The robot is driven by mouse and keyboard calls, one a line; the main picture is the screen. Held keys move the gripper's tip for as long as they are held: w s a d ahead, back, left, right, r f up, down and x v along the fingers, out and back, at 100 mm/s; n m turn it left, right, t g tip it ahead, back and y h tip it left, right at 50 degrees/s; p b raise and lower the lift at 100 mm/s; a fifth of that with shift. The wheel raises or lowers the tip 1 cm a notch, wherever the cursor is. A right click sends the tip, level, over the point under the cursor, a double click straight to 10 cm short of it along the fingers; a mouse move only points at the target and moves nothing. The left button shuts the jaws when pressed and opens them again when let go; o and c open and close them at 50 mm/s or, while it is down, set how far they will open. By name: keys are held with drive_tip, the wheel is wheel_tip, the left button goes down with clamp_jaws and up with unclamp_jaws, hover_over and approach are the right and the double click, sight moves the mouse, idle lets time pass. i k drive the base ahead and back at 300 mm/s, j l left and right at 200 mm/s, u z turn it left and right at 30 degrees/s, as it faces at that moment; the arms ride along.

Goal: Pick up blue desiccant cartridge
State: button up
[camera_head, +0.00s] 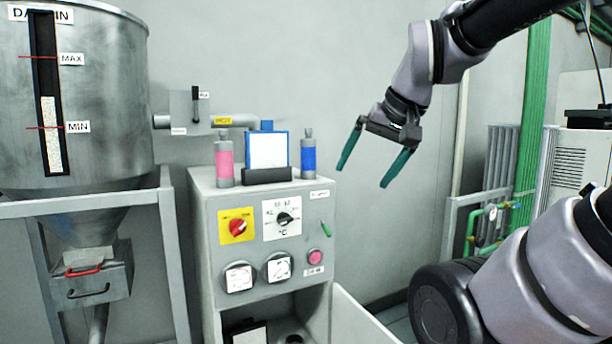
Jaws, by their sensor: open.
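The blue desiccant cartridge (309,160) stands upright on the right part of the grey cabinet's top. It has a grey cap and a grey base. A pink cartridge (224,162) of like shape stands at the left of the same top. My gripper (368,168) is open and empty, with its two green fingers pointing down. It hangs in the air to the right of the blue cartridge in the picture, apart from it. How far it is in depth I cannot tell.
A blue-framed white panel (267,150) in a dark holder stands between the cartridges. The grey cabinet (207,215) carries knobs and gauges on its front. A large metal hopper (110,110) stands at left. Green pipes (531,110) run at right. The wall area around my gripper looks clear.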

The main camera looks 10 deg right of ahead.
sight(308, 144)
drive_tip(key=z, duration=0.85)
drive_tip(key=j+z, duration=0.25)
drive_tip(key=j, duration=0.8)
drive_tip(key=k+j+z, duration=0.1)
drive_tip(key=j+z, duration=0.2)
drive_tip(key=j, duration=0.75)
